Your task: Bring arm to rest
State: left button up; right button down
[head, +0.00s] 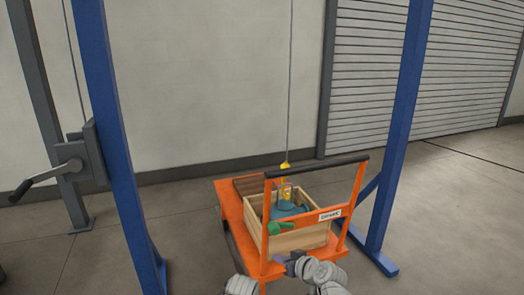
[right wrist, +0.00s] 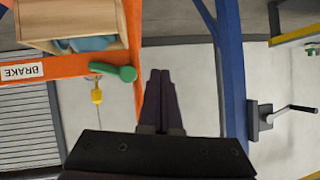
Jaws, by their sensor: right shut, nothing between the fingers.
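My right gripper (head: 282,258) is low in the head view, in front of the near end of an orange cart (head: 252,205). In the right wrist view its two dark fingers (right wrist: 160,76) are together with nothing between them. A green brake lever (head: 281,228) is on the cart's near frame; in the right wrist view the lever (right wrist: 114,73) is left of the fingertips, with a visible gap. A grey arm link of mine shows at the bottom of the head view, left of the right arm; my left gripper does not show.
The cart carries a wooden crate (head: 305,239) with a blue-green pump (head: 288,210) inside. A yellow hoist hook (head: 285,166) hangs on a cable above it. Blue gantry posts (head: 112,130) stand on both sides. A crank winch (head: 72,165) is at left. Open floor lies right.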

jog(key=s+d+f+m+g+h, duration=0.2)
jog(key=s+d+f+g+h, duration=0.1)
jog(key=s+d+f+g, duration=0.3)
jog(key=s+d+f+m+g+h, duration=0.25)
jog(key=s+d+f+g, duration=0.2)
jog(key=s, duration=0.45)
jog(key=s+a+r+n+p, duration=0.1)
jog(key=a+r+p, duration=0.2)
jog(key=r+p, duration=0.4)
jog(key=s+a+r+n+h+p, duration=0.1)
jog(key=a+r+p, duration=0.3)
jog(key=r+p, duration=0.4)
jog(key=s+a+r+n+h+p, duration=0.1)
jog(key=s+a+r+n+p, duration=0.1)
jog(key=r+p, duration=0.5)
jog(key=shift+s+a+r+p, duration=0.4)
jog(key=shift+s+a+p, duration=0.15)
jog(key=shift+a+p, duration=0.3)
jog(key=shift+n, duration=0.25)
